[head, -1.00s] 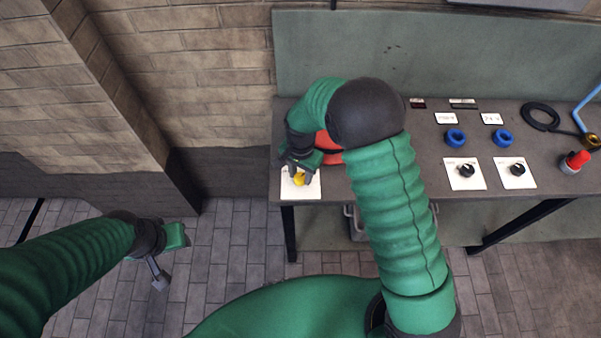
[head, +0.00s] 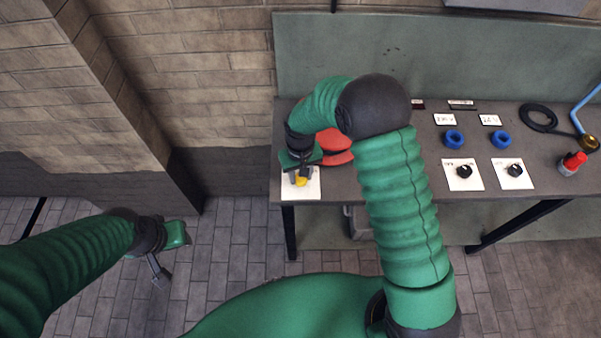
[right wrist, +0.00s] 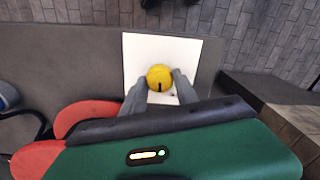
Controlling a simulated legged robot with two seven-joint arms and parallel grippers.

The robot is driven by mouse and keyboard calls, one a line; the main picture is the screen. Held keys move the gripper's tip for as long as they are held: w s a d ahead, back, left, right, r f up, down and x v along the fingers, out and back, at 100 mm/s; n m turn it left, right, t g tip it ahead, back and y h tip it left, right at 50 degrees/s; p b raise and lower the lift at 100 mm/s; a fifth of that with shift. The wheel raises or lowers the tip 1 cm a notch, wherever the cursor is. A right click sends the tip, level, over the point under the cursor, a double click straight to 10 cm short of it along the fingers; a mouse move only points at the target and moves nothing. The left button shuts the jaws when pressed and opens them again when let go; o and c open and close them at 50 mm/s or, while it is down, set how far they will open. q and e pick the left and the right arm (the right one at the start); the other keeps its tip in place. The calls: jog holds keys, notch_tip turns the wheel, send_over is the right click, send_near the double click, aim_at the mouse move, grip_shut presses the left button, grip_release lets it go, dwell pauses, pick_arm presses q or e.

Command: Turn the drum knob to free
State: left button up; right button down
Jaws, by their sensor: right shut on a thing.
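The drum knob is the yellow knob (head: 301,182) on a white plate (head: 314,190) at the bench's left front corner. In the right wrist view the yellow knob (right wrist: 159,77) is round with a dark pointer mark toward the gripper, on the white plate (right wrist: 140,50). My right gripper (head: 302,178) is over it, and in the wrist view its two grey fingers (right wrist: 160,88) close on the knob's sides. My left gripper (head: 160,272) hangs over the floor at the left, away from the bench; its jaw opening is too small to tell.
A red object (head: 338,158) lies on the bench (head: 420,180) right behind my right gripper. Two black knobs on white plates (head: 463,184), blue rings (head: 453,139) and a red-topped item (head: 571,163) stand farther right. A brick pillar (head: 110,90) is at the left.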

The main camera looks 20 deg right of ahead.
jog(key=n, duration=0.4)
jog(key=shift+w+r+n+p, duration=0.15)
jog(key=shift+n+p, duration=0.15)
jog(key=shift+p, duration=0.1)
jog(key=shift+n+p, duration=0.3)
jog(key=shift+n, duration=1.2)
jog(key=c, duration=0.9)
grip_release()
jog(key=shift+c, duration=0.2)
notch_tip(320, 180, up, 17)
jog(key=b, duration=0.1)
jog(key=shift+f, duration=0.2)
